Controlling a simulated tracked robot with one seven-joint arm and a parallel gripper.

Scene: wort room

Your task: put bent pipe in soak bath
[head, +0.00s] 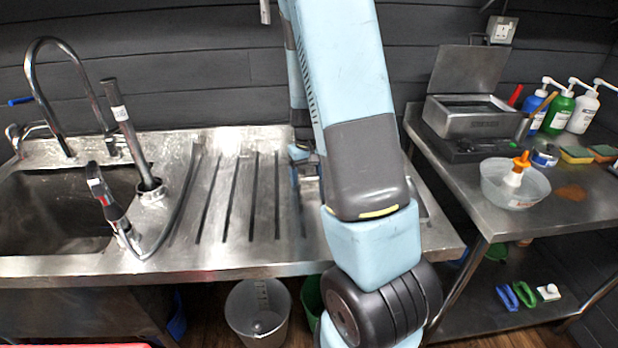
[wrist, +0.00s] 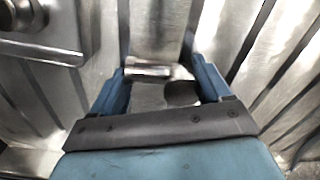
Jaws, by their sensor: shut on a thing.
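A shiny metal piece, seemingly the bent pipe (wrist: 150,72), lies between the blue fingers of my gripper (wrist: 163,74) in the wrist view. A dark round opening shows at its right. My gripper is shut on it, over the ribbed steel drainboard; I cannot tell whether the pipe still touches the board. In the head view my gripper (head: 305,165) is mostly hidden behind my arm, and the pipe cannot be made out. A steel box with a raised lid, seemingly the soak bath (head: 475,122), stands open on the right-hand table.
The sink (head: 60,215) with its tall tap and spray hose is at the left. On the right table (head: 480,205) are a clear bowl (head: 515,185), several pump bottles and sponges. A bucket (head: 258,312) stands on the floor. The drainboard (head: 235,200) is clear left of my arm.

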